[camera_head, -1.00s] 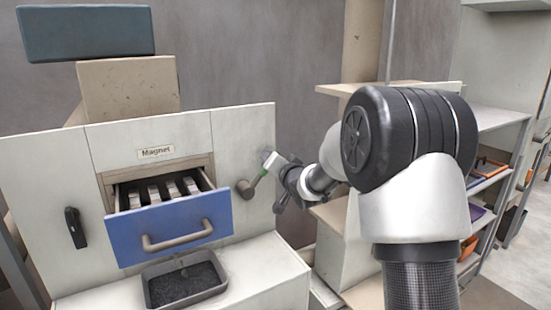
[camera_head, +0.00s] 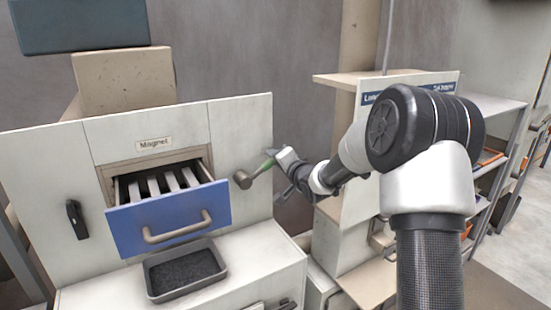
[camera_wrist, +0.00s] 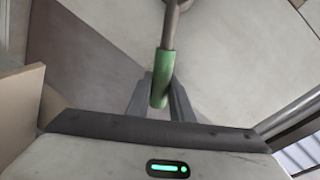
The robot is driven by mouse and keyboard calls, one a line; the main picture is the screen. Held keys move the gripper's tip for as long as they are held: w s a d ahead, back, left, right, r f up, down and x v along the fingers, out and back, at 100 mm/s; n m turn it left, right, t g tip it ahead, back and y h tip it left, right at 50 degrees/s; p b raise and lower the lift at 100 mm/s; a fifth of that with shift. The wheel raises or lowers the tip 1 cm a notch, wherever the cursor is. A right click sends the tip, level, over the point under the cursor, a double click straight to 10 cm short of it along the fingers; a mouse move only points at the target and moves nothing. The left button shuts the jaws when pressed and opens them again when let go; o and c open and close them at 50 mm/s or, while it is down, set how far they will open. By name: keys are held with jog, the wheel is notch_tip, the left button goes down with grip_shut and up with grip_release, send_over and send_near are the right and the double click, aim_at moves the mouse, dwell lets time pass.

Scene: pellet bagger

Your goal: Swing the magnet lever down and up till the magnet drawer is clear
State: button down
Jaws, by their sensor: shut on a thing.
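The blue magnet drawer (camera_head: 168,222) stands pulled out below the "Magnet" label. Several light grey bars (camera_head: 160,183) show inside it with dark gaps between them; I see no clear dark clumps on them, but they are small. The magnet lever (camera_head: 243,180) is on the panel right of the drawer and slants up to the right from its pivot. My gripper (camera_head: 277,159) is shut on its green grip (camera_head: 267,165). In the wrist view the green grip (camera_wrist: 161,80) lies between my fingers (camera_wrist: 160,100).
A grey tray (camera_head: 151,290) with dark grains sits on the ledge below the drawer. A black handle (camera_head: 77,219) is on the panel at left. A pale shelf unit (camera_head: 345,235) stands close to the right of the machine, under my arm.

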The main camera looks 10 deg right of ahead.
jog(key=c, duration=1.6)
grip_release()
jog(key=shift+o, duration=0.2)
jog(key=shift+s, duration=0.1)
jog(key=v, duration=1.7)
jog(key=shift+b, duration=0.45)
jog(key=shift+d+r, duration=0.1)
jog(key=shift+r, duration=0.05)
